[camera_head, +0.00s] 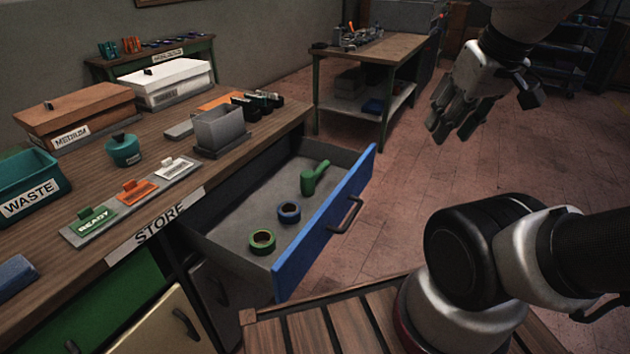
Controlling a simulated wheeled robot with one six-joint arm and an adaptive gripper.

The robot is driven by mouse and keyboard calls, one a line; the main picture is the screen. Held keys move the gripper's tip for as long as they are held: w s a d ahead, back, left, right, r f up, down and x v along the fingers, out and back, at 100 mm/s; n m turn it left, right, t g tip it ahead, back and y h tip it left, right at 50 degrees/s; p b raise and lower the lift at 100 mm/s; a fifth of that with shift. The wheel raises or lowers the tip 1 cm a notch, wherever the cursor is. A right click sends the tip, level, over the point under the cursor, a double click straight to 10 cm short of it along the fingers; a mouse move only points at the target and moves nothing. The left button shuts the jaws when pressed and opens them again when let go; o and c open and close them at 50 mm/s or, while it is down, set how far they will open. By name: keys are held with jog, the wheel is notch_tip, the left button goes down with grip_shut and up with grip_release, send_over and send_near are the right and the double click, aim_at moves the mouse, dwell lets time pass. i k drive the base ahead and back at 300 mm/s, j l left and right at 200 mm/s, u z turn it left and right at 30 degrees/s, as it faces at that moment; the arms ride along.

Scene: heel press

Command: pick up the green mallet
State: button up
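The green mallet (314,178) lies in the open drawer (235,205) near its far right end, with its handle pointing up and to the right. The drawer has a grey inside and a blue front with a dark handle. My gripper (452,132) hangs in the air to the right of the drawer, above the floor and apart from the mallet. Its fingers point down and left, and nothing shows between them. From this angle I cannot tell how far the fingers are apart.
A blue tape roll (289,213) and a green tape roll (262,241) lie in the drawer nearer the front. The workbench (230,146) above holds a grey bin (219,130), tags, boxes and a teal waste bin (30,190). A second table (385,48) stands behind.

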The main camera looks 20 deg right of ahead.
aim_at(308, 178)
jog(key=i+l+u, duration=0.2)
jog(key=l, duration=0.2)
jog(key=i+l+u, duration=0.15)
jog(key=l, duration=0.3)
jog(key=l+u, duration=0.2)
jog(key=l, duration=0.2)
jog(key=i+l+u, duration=0.2)
jog(key=i+l, duration=0.1)
jog(key=l, duration=0.1)
